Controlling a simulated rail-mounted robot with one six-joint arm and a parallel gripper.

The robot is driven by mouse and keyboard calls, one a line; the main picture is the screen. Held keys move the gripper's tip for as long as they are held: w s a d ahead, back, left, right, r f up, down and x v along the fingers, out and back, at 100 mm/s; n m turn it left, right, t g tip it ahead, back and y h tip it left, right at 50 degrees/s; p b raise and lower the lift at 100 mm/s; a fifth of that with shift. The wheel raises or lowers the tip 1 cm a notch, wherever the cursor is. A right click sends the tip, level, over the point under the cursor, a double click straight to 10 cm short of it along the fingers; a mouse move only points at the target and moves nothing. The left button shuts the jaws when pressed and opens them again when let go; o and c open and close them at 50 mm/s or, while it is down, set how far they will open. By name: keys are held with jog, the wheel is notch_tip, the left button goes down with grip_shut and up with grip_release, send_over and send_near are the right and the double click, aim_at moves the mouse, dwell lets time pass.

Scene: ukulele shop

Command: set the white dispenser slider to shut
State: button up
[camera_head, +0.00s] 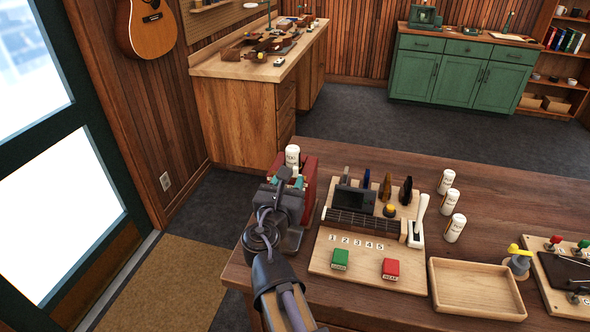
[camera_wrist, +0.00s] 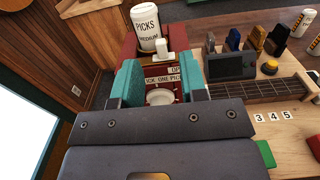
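The red pick dispenser (camera_head: 308,168) stands at the left end of the near table, with a white picks bottle (camera_head: 292,154) on top. In the wrist view the white slider (camera_wrist: 163,48) shows as a small upright block in front of the bottle (camera_wrist: 146,28). My gripper (camera_wrist: 160,68) is open, its teal fingers apart on either side of the dispenser front, and the slider appears just beyond the fingertips. I cannot tell whether they touch it. A partly hidden label reading "OP" is right of the slider. In the head view my gripper (camera_head: 285,182) hides most of the dispenser front.
A wooden board (camera_head: 318,258) beside the dispenser holds a dark screen (camera_head: 354,197), a fretboard, a white lever, and green and red blocks. An empty wooden tray (camera_head: 437,296) and several white bottles stand farther right. A bare table strip lies behind the board.

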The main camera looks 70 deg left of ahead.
aim_at(294, 169)
jog(key=x, duration=0.5)
jog(key=shift+w+a, duration=0.1)
jog(key=shift+c, duration=0.3)
grip_shut()
